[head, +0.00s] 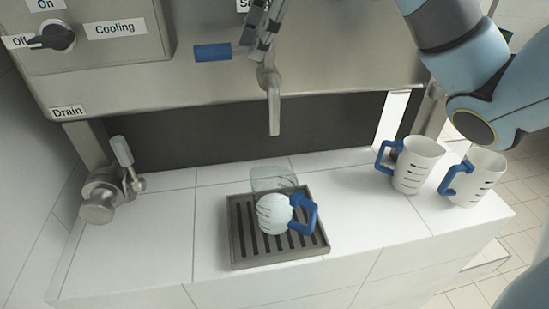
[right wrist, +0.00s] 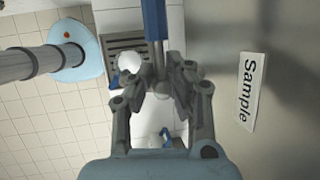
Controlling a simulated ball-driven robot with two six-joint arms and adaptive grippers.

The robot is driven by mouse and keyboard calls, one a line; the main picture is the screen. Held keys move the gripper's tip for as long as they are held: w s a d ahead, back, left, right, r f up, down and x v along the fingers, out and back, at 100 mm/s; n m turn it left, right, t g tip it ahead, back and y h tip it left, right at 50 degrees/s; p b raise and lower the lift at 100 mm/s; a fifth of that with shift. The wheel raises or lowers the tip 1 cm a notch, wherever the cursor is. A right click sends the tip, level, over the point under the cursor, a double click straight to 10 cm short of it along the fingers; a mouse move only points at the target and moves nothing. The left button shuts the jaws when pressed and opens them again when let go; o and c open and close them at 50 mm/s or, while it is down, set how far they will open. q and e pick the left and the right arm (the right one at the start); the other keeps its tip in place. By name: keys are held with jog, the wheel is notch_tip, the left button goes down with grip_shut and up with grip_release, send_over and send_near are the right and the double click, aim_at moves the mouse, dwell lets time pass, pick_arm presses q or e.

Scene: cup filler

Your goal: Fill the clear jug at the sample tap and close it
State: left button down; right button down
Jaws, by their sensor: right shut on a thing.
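The sample tap (head: 272,95) hangs from the steel tank with its spout pointing down. Its blue lever handle (head: 212,52) points left; it also shows in the right wrist view (right wrist: 154,20). My right gripper (head: 262,32) is shut on the tap lever, with its fingers on either side of it in the right wrist view (right wrist: 160,85). No stream is visible. My left gripper is out of view.
Two white jugs with blue handles, one nearer (head: 415,165) and one farther right (head: 478,178), stand on the tiled counter. A drain valve (head: 110,190) sticks out at the left. A Cooling knob (head: 52,38) is on the tank. The counter left of the tray is clear.

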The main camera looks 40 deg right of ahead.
jog(key=shift+r+p, duration=0.1)
jog(key=shift+p, duration=0.25)
jog(key=c, duration=1.2)
grip_release()
jog(key=shift+w+d, duration=0.1)
jog(key=shift+w, duration=0.05)
jog(key=v, duration=1.2)
